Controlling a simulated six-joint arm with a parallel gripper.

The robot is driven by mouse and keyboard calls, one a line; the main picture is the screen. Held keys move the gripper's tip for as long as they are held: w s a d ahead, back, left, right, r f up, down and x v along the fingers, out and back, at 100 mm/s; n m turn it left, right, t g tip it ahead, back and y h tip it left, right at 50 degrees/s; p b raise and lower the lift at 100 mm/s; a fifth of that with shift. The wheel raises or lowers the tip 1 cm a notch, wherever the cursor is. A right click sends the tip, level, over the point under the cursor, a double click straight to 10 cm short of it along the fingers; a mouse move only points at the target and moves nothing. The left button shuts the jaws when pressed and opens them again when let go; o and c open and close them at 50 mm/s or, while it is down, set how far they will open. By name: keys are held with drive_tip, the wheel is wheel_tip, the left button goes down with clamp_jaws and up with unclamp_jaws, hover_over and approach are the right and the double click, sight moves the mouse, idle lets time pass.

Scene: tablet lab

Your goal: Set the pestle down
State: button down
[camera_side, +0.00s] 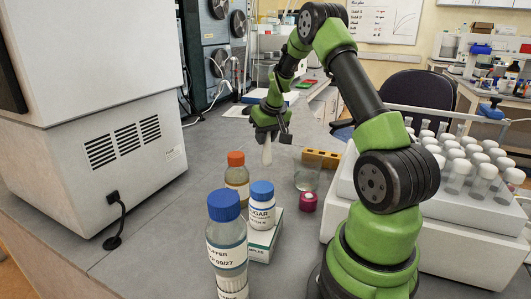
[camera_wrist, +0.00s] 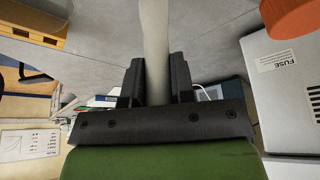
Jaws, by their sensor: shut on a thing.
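The pestle (camera_side: 267,152) is a pale, off-white rod. It hangs about upright below my gripper (camera_side: 268,130) in the side view, over the grey bench behind the bottles. In the wrist view the pestle (camera_wrist: 154,42) runs between the two dark fingers of my gripper (camera_wrist: 156,82), which are shut on it. Its lower end looks clear of the bench top, but I cannot tell the exact gap. The gripped part is partly hidden by the fingers. No mortar can be made out.
An orange-capped bottle (camera_side: 237,178), blue-capped bottles (camera_side: 227,245), a carton (camera_side: 264,240), a clear beaker (camera_side: 307,178), a pink-red small container (camera_side: 308,202) and a yellow block (camera_side: 322,157) stand nearby. A white machine (camera_side: 90,120) is left; a vial rack (camera_side: 440,205) is right. Bench left of the pestle is bare.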

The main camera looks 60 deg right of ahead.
wheel_tip(320, 180, up, 14)
drive_tip(key=w+a+n+y, duration=0.2)
drive_tip(key=w+a+n, duration=0.25)
drive_tip(key=a, duration=0.45)
drive_tip(key=w+a+n+y, duration=0.1)
drive_tip(key=w+a+n, duration=0.35)
drive_tip(key=a, duration=0.45)
drive_tip(key=w+a+n+y, duration=0.1)
drive_tip(key=a+n+y, duration=0.4)
drive_tip(key=a, duration=1.4)
drive_tip(key=shift+f+n+h, duration=0.35)
drive_tip(key=shift+f, duration=3.2)
drive_tip(key=shift+f+n+h, duration=0.3)
drive_tip(key=shift+f+h, duration=0.1)
drive_tip(key=shift+f, duration=3.2)
drive_tip(key=shift+f+n+h, duration=0.35)
drive_tip(key=shift+f, duration=3.2)
drive_tip(key=shift+f, duration=0.1)
drive_tip(key=c, duration=1)
unclamp_jaws()
drive_tip(key=shift+o, duration=0.2)
